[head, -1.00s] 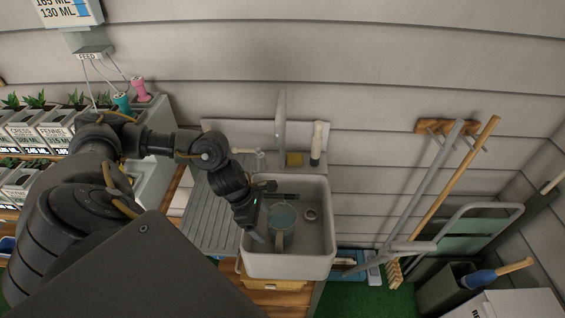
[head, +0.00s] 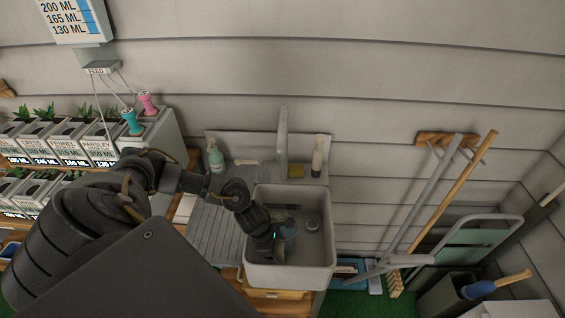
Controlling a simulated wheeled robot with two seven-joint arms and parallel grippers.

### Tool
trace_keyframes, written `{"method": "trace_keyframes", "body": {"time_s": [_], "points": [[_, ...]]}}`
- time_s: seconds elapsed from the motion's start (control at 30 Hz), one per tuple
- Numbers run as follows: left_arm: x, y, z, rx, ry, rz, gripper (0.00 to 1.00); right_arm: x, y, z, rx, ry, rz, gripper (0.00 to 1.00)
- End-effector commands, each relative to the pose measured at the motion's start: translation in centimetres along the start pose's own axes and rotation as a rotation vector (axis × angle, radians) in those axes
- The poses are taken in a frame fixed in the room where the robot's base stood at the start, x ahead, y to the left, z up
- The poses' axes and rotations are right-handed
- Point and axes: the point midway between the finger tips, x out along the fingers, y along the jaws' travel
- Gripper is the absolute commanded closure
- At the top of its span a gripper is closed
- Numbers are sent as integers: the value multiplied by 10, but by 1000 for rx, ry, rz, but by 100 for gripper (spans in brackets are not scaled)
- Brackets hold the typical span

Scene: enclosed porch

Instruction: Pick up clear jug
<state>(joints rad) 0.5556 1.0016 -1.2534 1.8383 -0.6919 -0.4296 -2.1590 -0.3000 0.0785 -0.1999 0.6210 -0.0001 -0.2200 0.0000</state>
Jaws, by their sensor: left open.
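The clear jug (head: 290,232) stands inside the white sink basin (head: 291,277), left of the drain. It looks bluish and see-through, and part of it is hidden behind my gripper. My left gripper (head: 281,233) reaches down into the basin from the left. Its dark fingers are open, close around the jug's left side. I cannot tell whether they touch it. My right gripper is not in view.
A grey tap (head: 282,140) rises behind the basin. The ribbed drainboard (head: 207,228) at left is mostly clear. Long-handled tools hang at right.

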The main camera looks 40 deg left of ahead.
Motion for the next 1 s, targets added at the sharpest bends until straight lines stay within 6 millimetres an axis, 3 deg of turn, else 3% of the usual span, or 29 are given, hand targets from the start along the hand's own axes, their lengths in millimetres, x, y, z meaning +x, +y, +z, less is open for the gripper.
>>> {"method": "trace_keyframes", "body": {"time_s": [0.2, 0.8, 1.0], "points": [[1, 0, 0, 0, 0, 0, 20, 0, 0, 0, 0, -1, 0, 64], [0, 1, 1, 1, -3, 3, 99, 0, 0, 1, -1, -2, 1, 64], [-2, 1, 2, 1, -4, 3, 99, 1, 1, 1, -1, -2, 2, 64]]}}
